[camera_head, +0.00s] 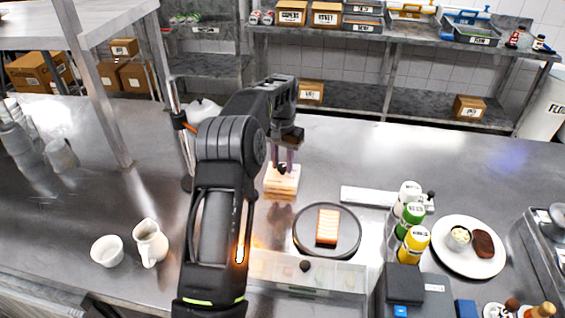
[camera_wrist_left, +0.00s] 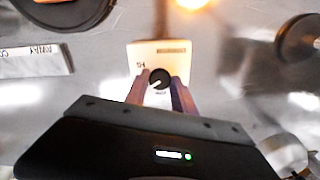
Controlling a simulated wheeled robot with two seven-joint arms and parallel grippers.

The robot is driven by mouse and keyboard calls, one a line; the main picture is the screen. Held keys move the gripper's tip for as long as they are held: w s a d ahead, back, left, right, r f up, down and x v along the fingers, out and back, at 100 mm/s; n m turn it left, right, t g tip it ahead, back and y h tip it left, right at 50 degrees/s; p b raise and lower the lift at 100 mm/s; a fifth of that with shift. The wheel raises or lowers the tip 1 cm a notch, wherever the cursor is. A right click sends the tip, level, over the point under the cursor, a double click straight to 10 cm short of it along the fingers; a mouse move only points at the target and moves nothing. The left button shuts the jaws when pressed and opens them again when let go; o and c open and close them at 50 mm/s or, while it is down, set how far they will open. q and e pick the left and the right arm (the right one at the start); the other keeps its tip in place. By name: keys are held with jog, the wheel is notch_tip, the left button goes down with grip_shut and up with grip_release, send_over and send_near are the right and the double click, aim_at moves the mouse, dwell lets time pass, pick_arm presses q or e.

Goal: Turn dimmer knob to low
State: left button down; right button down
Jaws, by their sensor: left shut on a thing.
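The dimmer is a small pale box (camera_head: 281,187) standing on the steel counter in the middle of the head view. Its round black knob (camera_wrist_left: 160,78) shows in the left wrist view, with a pale mark on it pointing to the lower left. The box's face (camera_wrist_left: 150,55) carries a small "HI" marking on its left side. My left gripper (camera_head: 283,163) reaches down onto the dimmer from above. In the left wrist view its two fingers (camera_wrist_left: 160,90) are shut on the knob, one on each side. The low marking is not readable. My right gripper is in neither view.
Bottles (camera_head: 413,245) stand farther right, beside a white plate (camera_head: 447,260). A jug (camera_head: 150,243) and a bowl (camera_head: 107,251) are at the left. A heat lamp pole (camera_head: 175,105) stands behind my arm.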

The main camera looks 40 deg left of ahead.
aim_at(283, 166)
pick_arm(q)
jog(key=c, duration=1.1)
grip_release()
jog(key=shift+o, duration=0.2)
jog(key=shift+r, duration=0.5)
notch_tip(283, 166, up, 4)
jog(key=shift+w+b, duration=0.1)
jog(key=shift+b, duration=0.5)
notch_tip(283, 166, up, 2)
jog(key=shift+p, duration=0.8)
jog(key=shift+r+p, duration=0.4)
jog(key=shift+r, duration=0.1)
jog(key=shift+f, duration=0.15)
